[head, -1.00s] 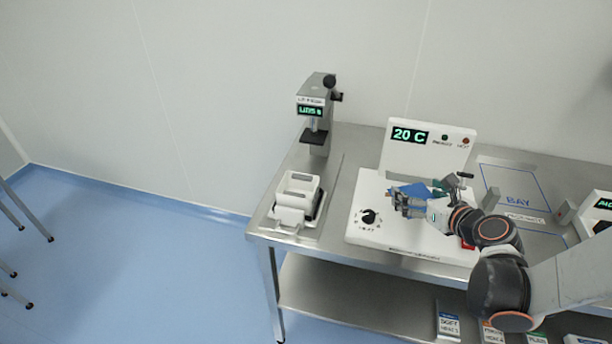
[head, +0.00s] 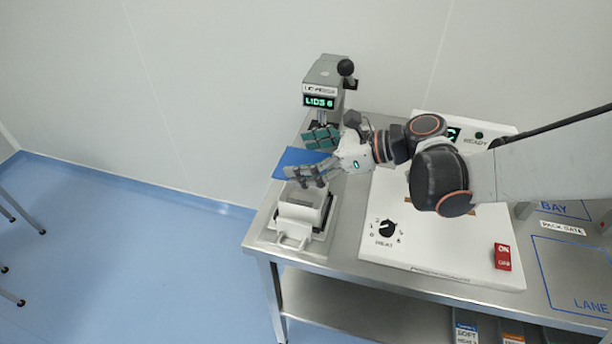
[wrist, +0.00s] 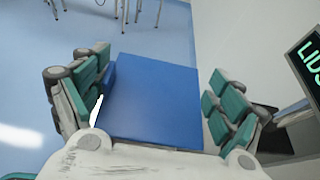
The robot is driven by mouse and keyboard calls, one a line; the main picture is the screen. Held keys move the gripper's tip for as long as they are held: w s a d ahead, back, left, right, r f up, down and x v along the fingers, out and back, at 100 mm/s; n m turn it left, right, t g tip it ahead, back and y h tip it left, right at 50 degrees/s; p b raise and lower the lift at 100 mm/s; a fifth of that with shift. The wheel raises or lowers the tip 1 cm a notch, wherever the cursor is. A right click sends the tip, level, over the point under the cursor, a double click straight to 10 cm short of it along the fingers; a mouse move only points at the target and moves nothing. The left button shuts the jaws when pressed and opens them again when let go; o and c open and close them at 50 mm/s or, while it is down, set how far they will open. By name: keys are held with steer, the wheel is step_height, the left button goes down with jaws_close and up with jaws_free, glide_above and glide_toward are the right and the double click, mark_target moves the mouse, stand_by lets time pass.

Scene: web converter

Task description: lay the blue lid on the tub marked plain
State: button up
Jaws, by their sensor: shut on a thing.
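The blue lid (head: 300,160) is a flat blue sheet held in my gripper (head: 318,156). In the wrist view the lid (wrist: 155,103) lies between the teal-padded fingers of my gripper (wrist: 158,95), which is shut on it. In the head view the lid is above and just behind a white open-topped tub (head: 303,214) on the left end of the bench. The lid and tub look apart. No marking reading plain can be made out on the tub.
A grey device with a display reading LIDS 6 (head: 320,101) stands close behind my gripper. A white heater unit (head: 425,235) with a HEAT knob (head: 387,228) and red switch (head: 502,257) fills the bench middle. The bench's left edge is near the tub.

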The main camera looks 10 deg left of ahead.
steer(key=shift+f+b, duration=0.85)
steer(key=shift+f, duration=1.6)
steer(key=shift+f+b, duration=0.4)
steer(key=shift+f, duration=0.05)
steer(key=shift+f, duration=0.2)
steer(key=o, duration=0.7)
steer(key=shift+o, duration=0.2)
